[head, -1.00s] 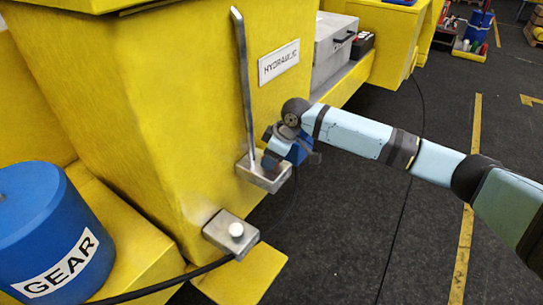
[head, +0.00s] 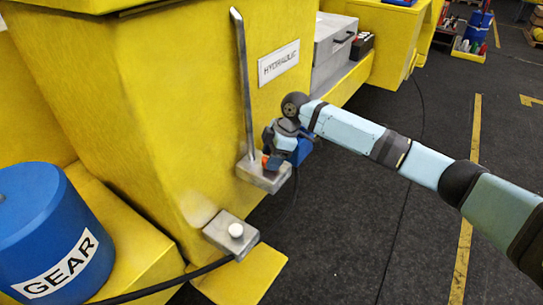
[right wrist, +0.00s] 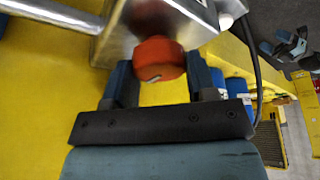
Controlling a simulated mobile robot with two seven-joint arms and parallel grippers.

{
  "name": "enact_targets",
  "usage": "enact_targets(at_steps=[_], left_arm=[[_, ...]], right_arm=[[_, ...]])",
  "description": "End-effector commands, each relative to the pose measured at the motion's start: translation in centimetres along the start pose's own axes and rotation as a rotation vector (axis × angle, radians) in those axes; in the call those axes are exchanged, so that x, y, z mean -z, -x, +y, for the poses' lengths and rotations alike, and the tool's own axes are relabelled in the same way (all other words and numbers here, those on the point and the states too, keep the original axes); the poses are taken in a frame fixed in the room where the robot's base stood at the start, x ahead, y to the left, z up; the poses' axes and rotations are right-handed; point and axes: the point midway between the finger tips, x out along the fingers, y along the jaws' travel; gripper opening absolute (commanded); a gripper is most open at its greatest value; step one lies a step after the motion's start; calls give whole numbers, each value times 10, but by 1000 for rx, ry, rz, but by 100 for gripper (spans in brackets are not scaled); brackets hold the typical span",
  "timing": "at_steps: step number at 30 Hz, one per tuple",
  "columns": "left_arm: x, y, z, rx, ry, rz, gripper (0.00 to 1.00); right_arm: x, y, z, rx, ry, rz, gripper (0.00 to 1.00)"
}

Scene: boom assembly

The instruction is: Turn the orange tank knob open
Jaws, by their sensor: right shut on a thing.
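The orange tank knob (right wrist: 158,56) sits on a grey metal block (right wrist: 205,20) in the right wrist view, with a small pale mark on its face. A small orange part of the knob (head: 265,160) also shows in the head view, on the block (head: 256,178) at the foot of the lever. My right gripper (right wrist: 160,76) is shut on the knob, one dark finger on each side of it. In the head view my right gripper (head: 271,161) is at the block and partly hides the knob. My left gripper is not in view.
An upright grey metal lever (head: 243,85) rises from the block, close left of my right gripper. The yellow tank wall (head: 170,110) carries a "HYDRAULIC" label (head: 278,63). The dark floor at right is open.

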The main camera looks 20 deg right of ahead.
Motion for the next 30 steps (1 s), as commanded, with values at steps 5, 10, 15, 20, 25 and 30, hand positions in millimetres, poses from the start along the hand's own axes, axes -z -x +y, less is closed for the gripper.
enact_targets(at_steps=[5,10,15,20,25,30], left_arm=[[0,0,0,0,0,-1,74],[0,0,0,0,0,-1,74],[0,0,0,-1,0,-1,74],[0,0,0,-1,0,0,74],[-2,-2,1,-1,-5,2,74],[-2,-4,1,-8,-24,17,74]], right_arm=[[0,0,0,0,2,0,28],[0,0,0,0,1,0,59],[0,0,0,0,1,0,76],[0,0,0,0,0,0,76],[-1,10,0,-1,0,0,76],[-1,42,1,-4,0,1,76]])
